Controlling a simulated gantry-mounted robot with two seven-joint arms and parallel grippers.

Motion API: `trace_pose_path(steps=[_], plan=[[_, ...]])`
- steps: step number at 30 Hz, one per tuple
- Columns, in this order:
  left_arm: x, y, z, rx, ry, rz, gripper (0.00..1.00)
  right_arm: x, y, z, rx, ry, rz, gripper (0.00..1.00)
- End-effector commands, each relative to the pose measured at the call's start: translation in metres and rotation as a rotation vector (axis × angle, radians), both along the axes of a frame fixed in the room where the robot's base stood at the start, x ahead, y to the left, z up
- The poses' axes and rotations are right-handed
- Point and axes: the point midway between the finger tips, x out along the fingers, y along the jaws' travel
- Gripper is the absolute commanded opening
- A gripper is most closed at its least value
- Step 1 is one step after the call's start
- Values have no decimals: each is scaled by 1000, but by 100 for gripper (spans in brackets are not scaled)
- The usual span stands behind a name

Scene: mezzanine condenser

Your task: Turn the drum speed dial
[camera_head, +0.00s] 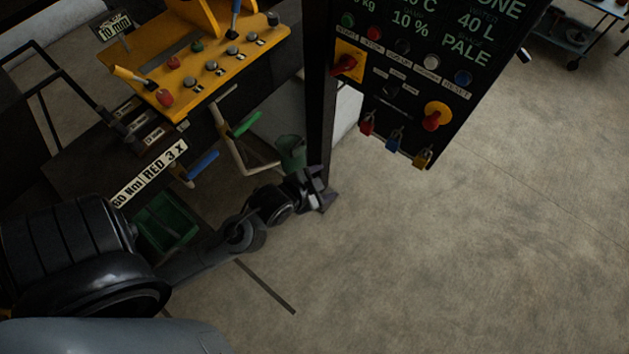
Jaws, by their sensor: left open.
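A black control panel (440,80) hangs at the upper right, with green lettering at its top. A small dark dial (390,91) with pale marks around it sits low in its middle; it may be the drum speed dial, but its label is too small to read. My left gripper (321,190) is open at the foot of the panel's dark post, below and left of the panel, apart from the dial. Nothing shows between its fingers. My right gripper is not in view.
The panel also bears a red rotary switch (345,64), a red knob on a yellow plate (436,116), several push buttons and hanging padlocks (395,140). A yellow lever console (195,65) stands at the upper left. A green bin (167,220) is below it.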

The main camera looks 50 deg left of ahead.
Motion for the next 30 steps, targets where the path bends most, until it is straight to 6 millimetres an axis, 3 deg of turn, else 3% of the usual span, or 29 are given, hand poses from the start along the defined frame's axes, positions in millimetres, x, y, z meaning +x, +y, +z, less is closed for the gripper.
trace_pose_path(steps=[22,25,30], plan=[[-10,-5,2,-18,38,-2,69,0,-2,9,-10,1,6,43],[-24,-15,15,-37,73,-18,69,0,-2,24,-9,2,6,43],[-68,-40,11,-137,290,-5,69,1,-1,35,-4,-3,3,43]])
